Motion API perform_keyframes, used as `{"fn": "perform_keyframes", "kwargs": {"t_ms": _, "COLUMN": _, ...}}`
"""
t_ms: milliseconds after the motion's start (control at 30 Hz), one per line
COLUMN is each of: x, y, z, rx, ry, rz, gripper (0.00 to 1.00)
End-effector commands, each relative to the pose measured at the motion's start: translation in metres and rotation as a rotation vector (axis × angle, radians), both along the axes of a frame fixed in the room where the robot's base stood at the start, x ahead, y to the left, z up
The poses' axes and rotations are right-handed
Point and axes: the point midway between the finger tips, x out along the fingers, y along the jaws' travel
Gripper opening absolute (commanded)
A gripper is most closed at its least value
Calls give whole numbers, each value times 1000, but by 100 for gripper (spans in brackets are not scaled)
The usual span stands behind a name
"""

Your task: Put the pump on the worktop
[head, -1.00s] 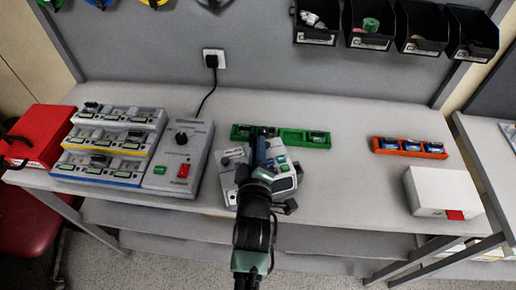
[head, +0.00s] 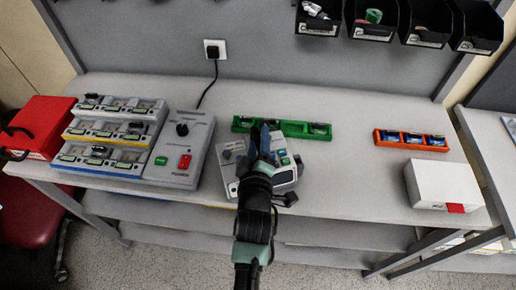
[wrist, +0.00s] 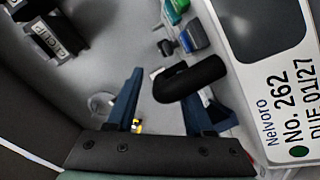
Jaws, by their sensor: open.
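The pump (head: 284,178) is a pale grey and white device with a small screen and coloured buttons. In the head view it appears to rest on the worktop (head: 340,185) near the front edge, partly hidden by my arm. In the wrist view its labelled face (wrist: 285,115), reading "Nelvoro No. 262", is close at the right. My gripper (head: 264,143) is open above the pump. In the wrist view the dark blue fingers (wrist: 163,88) are apart, and a black rounded bar (wrist: 190,78) shows close to the right fingertip. I cannot tell whether they touch.
A charging rack (head: 112,135), a grey control box (head: 183,150) and a red case (head: 38,128) stand at the left. A green tray (head: 295,128) lies behind the pump. An orange tray (head: 410,141) and a white box (head: 440,185) are at the right. The worktop between is clear.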

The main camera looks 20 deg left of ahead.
Motion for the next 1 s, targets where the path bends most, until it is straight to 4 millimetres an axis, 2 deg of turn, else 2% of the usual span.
{"fn": "perform_keyframes", "kwargs": {"t_ms": 167, "x": -15, "y": -6, "z": 3, "rx": -2, "ry": 0, "rz": 0, "gripper": 52}}
{"fn": "perform_keyframes", "kwargs": {"t_ms": 633, "x": -91, "y": -34, "z": 20, "rx": -2, "ry": 2, "rz": 0, "gripper": 52}}
{"fn": "perform_keyframes", "kwargs": {"t_ms": 800, "x": -106, "y": -39, "z": 24, "rx": 0, "ry": 1, "rz": 1, "gripper": 52}}
{"fn": "perform_keyframes", "kwargs": {"t_ms": 1000, "x": -110, "y": -41, "z": 26, "rx": 0, "ry": 0, "rz": 0, "gripper": 52}}
